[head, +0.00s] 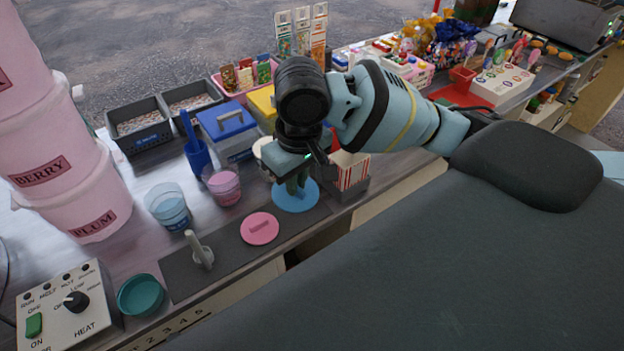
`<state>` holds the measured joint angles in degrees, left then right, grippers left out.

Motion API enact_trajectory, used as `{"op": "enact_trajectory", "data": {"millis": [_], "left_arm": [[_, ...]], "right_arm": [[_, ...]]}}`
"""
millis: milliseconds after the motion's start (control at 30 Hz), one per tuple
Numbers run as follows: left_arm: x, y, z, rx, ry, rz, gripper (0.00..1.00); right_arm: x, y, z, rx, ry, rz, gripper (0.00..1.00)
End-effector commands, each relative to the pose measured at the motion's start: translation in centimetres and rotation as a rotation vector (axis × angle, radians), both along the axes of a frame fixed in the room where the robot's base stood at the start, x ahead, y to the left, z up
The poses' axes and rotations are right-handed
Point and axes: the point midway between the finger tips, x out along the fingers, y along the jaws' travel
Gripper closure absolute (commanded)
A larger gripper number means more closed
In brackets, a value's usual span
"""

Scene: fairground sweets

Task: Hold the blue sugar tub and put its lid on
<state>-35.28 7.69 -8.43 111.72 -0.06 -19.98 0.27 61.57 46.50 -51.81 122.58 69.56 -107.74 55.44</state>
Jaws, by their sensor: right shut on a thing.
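The blue sugar tub (168,209) is a clear bluish cup standing open on the counter, left of the middle. The round blue lid (296,202) is to its right, near the counter's front edge. My right gripper (294,184) points down over the lid and is shut on it, around its middle. The fingers hide the grip itself. I cannot tell whether the lid rests on the mat or is slightly raised. My left gripper is not in view, and nothing holds the tub.
A pink tub (222,186) stands close beside the blue tub. A pink lid (260,228) and a grey scoop (200,250) lie on the dark mat (225,255). A teal bowl (140,295) and heat control box (66,308) are at front left. Pink buckets (60,180) stand at left.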

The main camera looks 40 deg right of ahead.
Motion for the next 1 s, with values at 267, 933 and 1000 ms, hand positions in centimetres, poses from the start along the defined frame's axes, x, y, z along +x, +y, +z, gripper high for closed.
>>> {"op": "enact_trajectory", "data": {"millis": [267, 933, 1000], "left_arm": [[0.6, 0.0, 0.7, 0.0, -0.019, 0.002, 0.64], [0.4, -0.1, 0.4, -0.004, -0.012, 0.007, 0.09], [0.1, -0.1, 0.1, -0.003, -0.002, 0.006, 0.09]], "right_arm": [[0.1, 1.0, 1.3, 0.001, -0.012, -0.136, 1.0], [0.1, 0.9, 0.0, -0.003, -0.006, -0.139, 1.0], [0.0, 0.9, -1.2, -0.005, -0.004, -0.14, 1.0]]}}
